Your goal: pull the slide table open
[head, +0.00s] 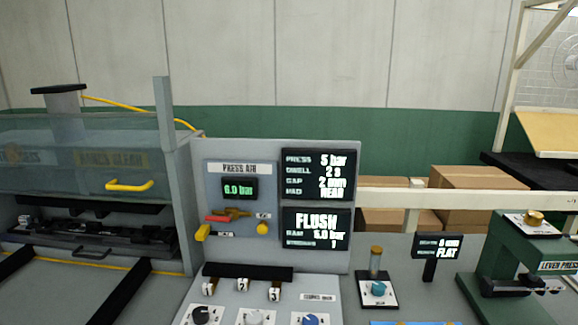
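The slide table is most likely the dark fixture (95,238) inside the press station at the left. It sits back under a clear guard (60,150) that has a yellow handle (129,185). A small dark handle-like loop shows at its front edge. Two black rails (122,292) run forward from it over the grey bench, and the stretch between them is bare. The far left of the station is cut off by the picture edge. Neither of my grippers is in view.
A grey control panel (270,150) with displays and a yellow-red valve stands right of the station. Knobs and numbered hooks are in front of it. A green lever press (515,260) stands at the right. Cardboard boxes (480,190) are behind.

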